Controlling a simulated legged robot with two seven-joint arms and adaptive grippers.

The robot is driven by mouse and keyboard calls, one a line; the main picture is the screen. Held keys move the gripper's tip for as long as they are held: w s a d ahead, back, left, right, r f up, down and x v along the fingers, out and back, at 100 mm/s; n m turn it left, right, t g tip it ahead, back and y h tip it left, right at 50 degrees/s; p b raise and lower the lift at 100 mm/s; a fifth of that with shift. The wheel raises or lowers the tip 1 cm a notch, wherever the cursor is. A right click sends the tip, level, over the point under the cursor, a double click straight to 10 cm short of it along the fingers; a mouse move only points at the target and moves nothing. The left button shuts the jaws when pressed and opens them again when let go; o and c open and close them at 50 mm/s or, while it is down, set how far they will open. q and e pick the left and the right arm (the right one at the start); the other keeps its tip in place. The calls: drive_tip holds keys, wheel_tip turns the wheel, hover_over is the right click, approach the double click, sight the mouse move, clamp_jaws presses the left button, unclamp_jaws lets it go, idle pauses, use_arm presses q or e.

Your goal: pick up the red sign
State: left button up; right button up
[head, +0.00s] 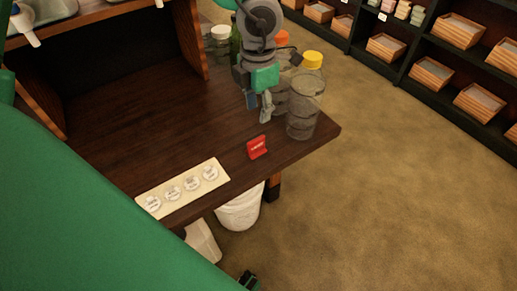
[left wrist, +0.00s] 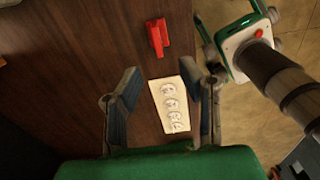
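The red sign (head: 257,147) stands on the dark wooden table near its front edge, a small red piece with faint white lettering. In the left wrist view the red sign (left wrist: 157,37) lies ahead of the fingers, near the top and left of centre. My left gripper (head: 266,112) hangs fingers-down above the table, and in the head view it shows just above the sign and apart from it. In the left wrist view my left gripper (left wrist: 163,105) has its fingers spread wide with nothing between them. My right gripper is not in view.
A cream strip (head: 177,206) with several round labels lies left of the sign. A clear bottle with a yellow cap (head: 305,100) and an orange-capped bottle (head: 281,83) stand behind the gripper. A white bucket (head: 240,208) is below the table edge. Floor at right is clear.

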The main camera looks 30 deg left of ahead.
sight(255, 140)
use_arm(q)
wheel_tip(255, 140, down, 8)
drive_tip(key=shift+a+f+b, duration=0.15)
drive_tip(key=shift+f+b, duration=0.05)
drive_tip(key=shift+b, duration=0.65)
drive_tip(key=shift+f, duration=0.4)
drive_tip(key=f, duration=0.1)
drive_tip(key=f+b, duration=0.1)
drive_tip(key=f, duration=0.3)
drive_tip(key=shift+a, duration=0.35)
drive_tip(key=shift+s+d+r, duration=0.1)
drive_tip(key=shift+d, duration=0.1)
clamp_jaws()
drive_tip(key=shift+s, duration=0.1)
